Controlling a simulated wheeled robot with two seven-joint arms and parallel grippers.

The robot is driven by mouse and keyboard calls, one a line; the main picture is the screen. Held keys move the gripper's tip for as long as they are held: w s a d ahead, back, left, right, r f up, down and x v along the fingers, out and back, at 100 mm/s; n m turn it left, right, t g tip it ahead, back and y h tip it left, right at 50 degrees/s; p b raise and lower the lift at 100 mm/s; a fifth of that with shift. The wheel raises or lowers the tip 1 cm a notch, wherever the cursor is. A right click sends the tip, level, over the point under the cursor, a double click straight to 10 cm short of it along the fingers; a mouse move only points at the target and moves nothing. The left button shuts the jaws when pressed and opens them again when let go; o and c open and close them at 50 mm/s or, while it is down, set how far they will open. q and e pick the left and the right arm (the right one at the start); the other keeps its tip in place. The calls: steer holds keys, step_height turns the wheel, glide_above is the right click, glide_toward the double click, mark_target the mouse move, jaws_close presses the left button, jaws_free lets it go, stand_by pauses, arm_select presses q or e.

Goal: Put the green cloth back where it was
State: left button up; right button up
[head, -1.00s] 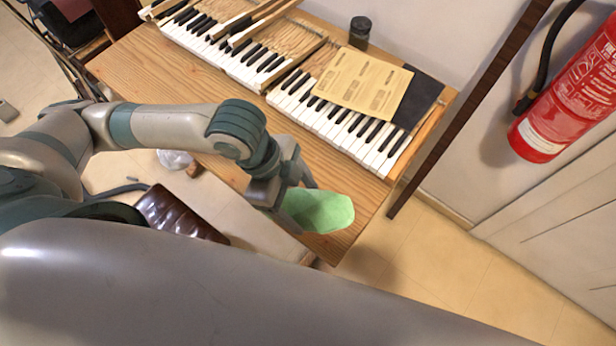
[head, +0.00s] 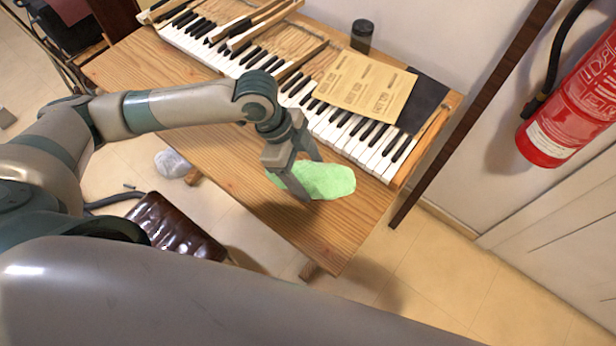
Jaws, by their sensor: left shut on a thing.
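The green cloth (head: 330,180) is over the bare wooden strip of the table in front of the piano keys, near the right end. My left gripper (head: 309,182) is shut on the cloth's left part, with a finger on either side of it. The cloth spreads out to the right of the fingers. I cannot tell whether it touches the wood. My right gripper is not in view.
The wooden table (head: 340,240) carries the row of piano keys (head: 375,140), a tan paper sheet (head: 365,85), a black sheet (head: 425,100) and a dark jar (head: 362,35). A brown leather seat (head: 172,228) stands below the front edge. A red fire extinguisher (head: 575,115) hangs at the right.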

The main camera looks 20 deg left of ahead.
mark_target(308, 181)
arm_select(q)
steer(key=shift+w+f, duration=0.15)
step_height(308, 181, down, 4)
steer(key=shift+r+p, duration=0.25)
steer(key=shift+p, duration=0.25)
steer(key=shift+f, duration=0.25)
steer(key=o, duration=1)
steer(key=shift+f, duration=0.1)
